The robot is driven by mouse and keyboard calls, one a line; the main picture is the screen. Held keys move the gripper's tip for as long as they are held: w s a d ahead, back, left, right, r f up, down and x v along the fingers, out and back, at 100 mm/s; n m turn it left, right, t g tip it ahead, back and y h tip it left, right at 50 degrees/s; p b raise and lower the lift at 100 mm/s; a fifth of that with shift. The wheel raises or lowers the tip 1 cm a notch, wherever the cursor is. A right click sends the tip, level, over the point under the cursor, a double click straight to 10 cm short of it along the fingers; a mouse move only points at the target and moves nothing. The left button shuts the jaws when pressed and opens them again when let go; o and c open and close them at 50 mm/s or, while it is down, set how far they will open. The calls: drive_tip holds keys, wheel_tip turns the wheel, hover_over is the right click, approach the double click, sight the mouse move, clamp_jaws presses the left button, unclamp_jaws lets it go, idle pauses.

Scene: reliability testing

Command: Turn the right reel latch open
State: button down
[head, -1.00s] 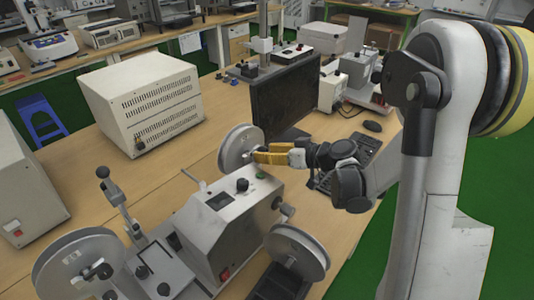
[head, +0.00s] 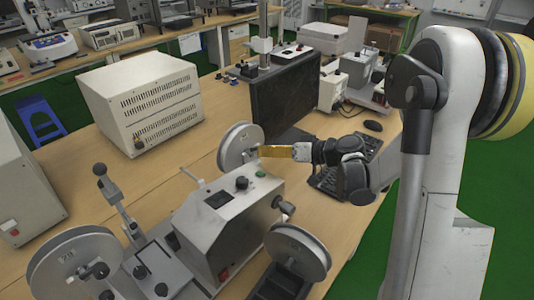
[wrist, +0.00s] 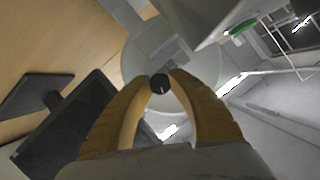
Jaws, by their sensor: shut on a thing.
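A pale disc-shaped reel (head: 236,146) stands upright at the back end of the grey machine (head: 225,220). My gripper (head: 262,151) reaches it from the right, with its yellow fingers at the reel's hub. In the wrist view, the reel (wrist: 190,62) lies behind the fingertips. The two yellow fingers are shut on a small dark latch knob (wrist: 159,82) at the reel's centre. In the head view the knob is hidden by the fingers, and its exact angle is hard to tell.
Other reels (head: 72,262) and (head: 300,248) stand at the machine's front. A dark monitor (head: 300,100), keyboard (head: 345,165) and mouse (head: 373,126) are close behind and right of my gripper. A beige box (head: 145,100) stands at the back left. Bare table lies between box and machine.

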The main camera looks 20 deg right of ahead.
drive_tip(key=shift+f+m+t+y+b, duration=0.15)
drive_tip(key=shift+m+y+b, duration=1)
drive_tip(key=shift+m, duration=1.7)
drive_tip(key=shift+f+m+t+y+b, duration=0.15)
drive_tip(key=shift+m+y+b, duration=0.5)
drive_tip(key=shift+m+y, duration=1.6)
drive_tip(key=shift+r+m+h, duration=0.15)
drive_tip(key=shift+m+h, duration=0.35)
drive_tip(key=shift+m, duration=0.4)
drive_tip(key=c, duration=1.2)
unclamp_jaws()
drive_tip(key=shift+o, duration=0.2)
